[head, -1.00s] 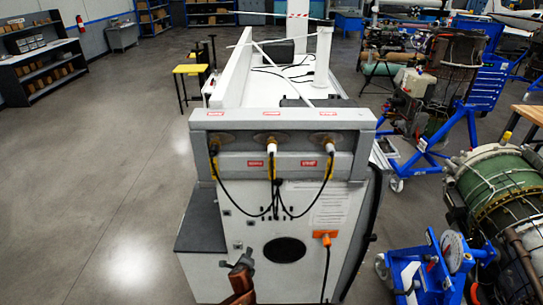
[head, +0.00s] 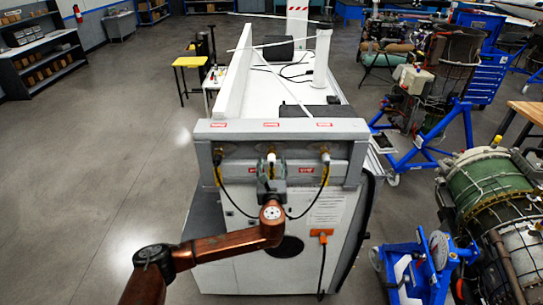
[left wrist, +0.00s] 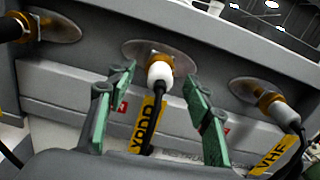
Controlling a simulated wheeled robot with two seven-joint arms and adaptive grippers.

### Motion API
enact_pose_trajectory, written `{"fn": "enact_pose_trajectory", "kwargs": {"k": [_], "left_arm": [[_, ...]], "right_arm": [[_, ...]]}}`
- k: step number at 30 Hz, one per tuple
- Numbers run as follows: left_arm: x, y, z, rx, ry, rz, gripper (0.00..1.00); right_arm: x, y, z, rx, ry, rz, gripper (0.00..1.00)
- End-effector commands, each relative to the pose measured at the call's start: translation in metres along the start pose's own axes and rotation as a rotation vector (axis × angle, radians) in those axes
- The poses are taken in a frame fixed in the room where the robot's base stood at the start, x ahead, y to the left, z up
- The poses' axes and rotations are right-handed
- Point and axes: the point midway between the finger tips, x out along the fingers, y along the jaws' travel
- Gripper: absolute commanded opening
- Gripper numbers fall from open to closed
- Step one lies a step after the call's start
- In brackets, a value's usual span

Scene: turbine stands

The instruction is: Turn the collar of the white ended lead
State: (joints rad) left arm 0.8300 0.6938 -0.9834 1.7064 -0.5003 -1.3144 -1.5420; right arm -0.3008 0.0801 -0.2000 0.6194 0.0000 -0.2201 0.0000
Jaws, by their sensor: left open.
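The middle lead has a white end (left wrist: 160,70) on a brass connector, with a black cable and a yellow XPDR tag (left wrist: 147,125). In the head view its white end (head: 271,157) shows just above my left gripper (head: 271,176). My left gripper (left wrist: 160,82) is open, its green-padded fingers on either side of this lead with gaps to both. The right lead (left wrist: 272,100) has a pale grey-white end and a VHF tag (left wrist: 273,152). The left lead (left wrist: 14,27) has a black end. My right gripper is out of view.
The leads plug into the grey panel (head: 345,130) at the front of a white bench. An orange plug (head: 321,236) sits lower right on the bench front. A green turbine (head: 492,195) and blue stands are at the right. Clear floor (head: 90,170) lies at the left.

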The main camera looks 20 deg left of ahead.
Motion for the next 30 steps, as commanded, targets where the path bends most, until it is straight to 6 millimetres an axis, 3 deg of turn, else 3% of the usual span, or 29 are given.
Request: {"fn": "enact_pose_trajectory", "kwargs": {"k": [7,18,30], "left_arm": [[0.029,-0.001,0.001,-0.002,0.001,-0.001,0.47],[0.034,0.0,-0.001,-0.003,0.002,-0.001,0.46],[0.034,0.0,-0.001,-0.003,0.002,0.0,0.19]], "right_arm": [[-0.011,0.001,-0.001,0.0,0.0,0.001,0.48],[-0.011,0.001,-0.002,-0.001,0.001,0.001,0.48],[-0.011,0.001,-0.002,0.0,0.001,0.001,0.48]]}}
